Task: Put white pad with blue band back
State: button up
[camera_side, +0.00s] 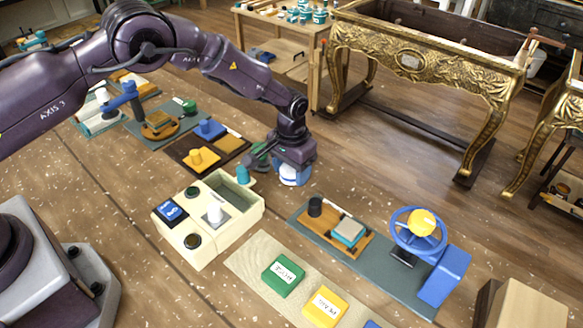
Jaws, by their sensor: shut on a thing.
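The white pad with a blue band (291,177) is under my gripper (288,168), at the centre of the side view. My gripper points down and is shut on the pad; its fingers partly hide the pad's top. The pad is to the right of the cream box (190,246), beyond its far right corner. I cannot tell whether the pad touches the table or hangs just above it. The cream box has an open recess with a white peg (214,213), a blue-screened panel (170,211) and dark round knobs.
A teal cylinder (243,175) stands at the box's far edge, close to my gripper. A brown board with blue and yellow knobbed blocks (203,157) lies behind. A grey board with a blue handwheel (419,231) is at right. Green (283,275) and yellow (325,306) labelled blocks lie in front.

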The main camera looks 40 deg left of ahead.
jog(key=o, duration=0.6)
jog(key=shift+f, duration=0.1)
notch_tip(320, 180, up, 12)
jog(key=shift+r, duration=0.2)
jog(key=s+a+r+t, duration=0.1)
jog(key=s+a+r, duration=0.2)
jog(key=s+r, duration=0.5)
jog(key=s+a+r+t, duration=0.25)
jog(key=s+r, duration=0.25)
jog(key=r, duration=0.7)
jog(key=s+a, duration=0.1)
jog(key=s, duration=0.5)
jog(key=s+a+r+t, duration=0.1)
jog(key=s+a, duration=0.1)
jog(key=s, duration=0.4)
jog(key=s+a+r+t, duration=0.1)
jog(key=s, duration=0.5)
jog(key=shift+s+a+r, duration=0.1)
jog(key=shift+s+a, duration=0.15)
jog(key=shift+s, duration=0.05)
